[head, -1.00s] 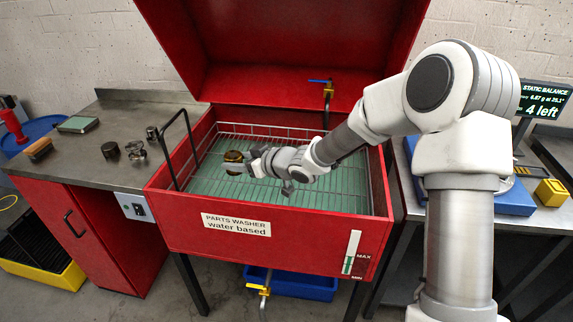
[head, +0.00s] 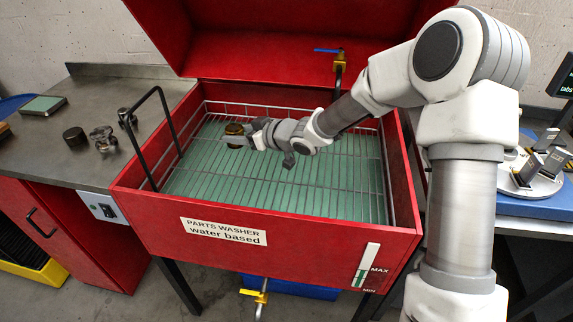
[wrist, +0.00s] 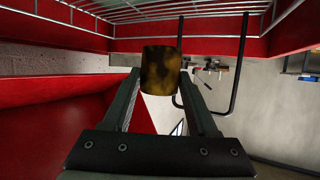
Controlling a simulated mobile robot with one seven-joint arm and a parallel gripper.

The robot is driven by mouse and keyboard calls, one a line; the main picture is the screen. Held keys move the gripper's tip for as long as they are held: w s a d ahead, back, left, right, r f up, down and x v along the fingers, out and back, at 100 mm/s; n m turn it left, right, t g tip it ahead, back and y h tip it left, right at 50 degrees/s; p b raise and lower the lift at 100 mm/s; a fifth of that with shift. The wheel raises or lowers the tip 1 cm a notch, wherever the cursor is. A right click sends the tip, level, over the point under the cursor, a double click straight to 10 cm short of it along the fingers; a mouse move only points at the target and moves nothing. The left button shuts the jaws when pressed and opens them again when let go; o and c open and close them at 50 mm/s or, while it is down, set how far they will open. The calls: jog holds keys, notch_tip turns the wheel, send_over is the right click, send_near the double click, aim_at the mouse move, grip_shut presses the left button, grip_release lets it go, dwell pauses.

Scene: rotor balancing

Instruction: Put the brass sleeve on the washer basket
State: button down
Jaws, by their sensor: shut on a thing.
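The brass sleeve (head: 234,134) is a short, dark-stained brass cylinder. My gripper (head: 251,135) is shut on it and holds it over the left part of the washer basket. In the wrist view the sleeve (wrist: 161,70) sits between my two fingertips (wrist: 160,84). The washer basket (head: 300,185) is a wire grid with a raised wire rim and a black handle (head: 157,135) at its left, inside the red parts washer (head: 270,236). Greenish fluid shows under the wires. I cannot tell whether the sleeve touches the wires.
The washer's red lid (head: 270,60) stands open behind. A brass tap (head: 339,65) is at the back wall. The steel bench (head: 70,165) at left holds a dark cylinder (head: 75,137) and small metal parts (head: 103,140). A balancing fixture (head: 535,170) is at right. Most of the basket is clear.

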jog(key=f, duration=0.1)
jog(key=f+b, duration=0.1)
jog(key=shift+w+f+b, duration=0.3)
jog(key=shift+f, duration=0.1)
notch_tip(320, 180, down, 9)
jog(key=b, duration=0.2)
jog(key=shift+f+b, duration=0.15)
jog(key=shift+b, duration=0.25)
jog(key=shift+f, duration=0.2)
jog(key=shift+c, duration=0.9)
grip_release()
